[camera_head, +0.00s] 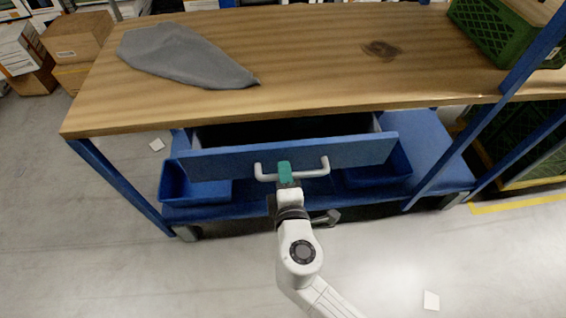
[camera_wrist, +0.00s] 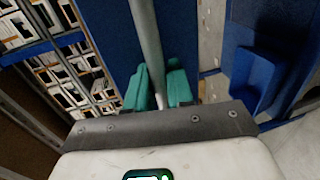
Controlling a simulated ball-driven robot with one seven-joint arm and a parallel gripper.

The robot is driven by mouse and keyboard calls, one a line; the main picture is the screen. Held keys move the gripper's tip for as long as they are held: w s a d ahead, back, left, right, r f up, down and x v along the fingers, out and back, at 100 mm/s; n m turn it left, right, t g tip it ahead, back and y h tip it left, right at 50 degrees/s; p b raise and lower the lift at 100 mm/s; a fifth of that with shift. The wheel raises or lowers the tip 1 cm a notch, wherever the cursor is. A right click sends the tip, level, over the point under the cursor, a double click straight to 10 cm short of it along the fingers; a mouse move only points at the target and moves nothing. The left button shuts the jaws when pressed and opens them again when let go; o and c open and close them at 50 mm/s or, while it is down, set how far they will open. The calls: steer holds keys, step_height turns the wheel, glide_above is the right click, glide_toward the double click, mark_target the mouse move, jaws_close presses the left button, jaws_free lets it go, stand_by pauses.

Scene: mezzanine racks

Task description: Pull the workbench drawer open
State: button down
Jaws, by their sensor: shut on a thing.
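The workbench (camera_head: 330,60) has a wooden top and a blue frame. Its blue drawer (camera_head: 225,163) stands partly open, with a dark gap showing behind its front panel. A light grey bar handle (camera_head: 311,174) is fixed across the drawer front. My gripper (camera_head: 285,174), with green fingers, is shut on the middle of the handle. In the wrist view the handle (camera_wrist: 146,45) runs between the green fingers of my gripper (camera_wrist: 158,88), and the blue drawer front (camera_wrist: 110,40) lies behind it. The drawer's inside is mostly hidden under the top.
A grey cloth (camera_head: 185,57) lies on the benchtop. A green crate (camera_head: 490,32) stands at its right end. Blue bins (camera_head: 195,190) sit on the lower shelf (camera_head: 430,150). Cardboard boxes (camera_head: 78,37) stand at the back left. The floor in front is mostly clear.

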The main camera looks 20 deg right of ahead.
steer(key=f+b+v, duration=0.2)
steer(key=f+v, duration=0.2)
steer(key=v, duration=1.5)
steer(key=shift+s+a+b, duration=0.25)
steer(key=shift+s+b, duration=0.05)
steer(key=shift+s, duration=0.35)
steer(key=c, duration=1.2)
jaws_free()
steer(key=shift+o, duration=0.2)
steer(key=v, duration=1)
steer(key=shift+s, duration=0.35)
steer(key=shift+a, duration=0.15)
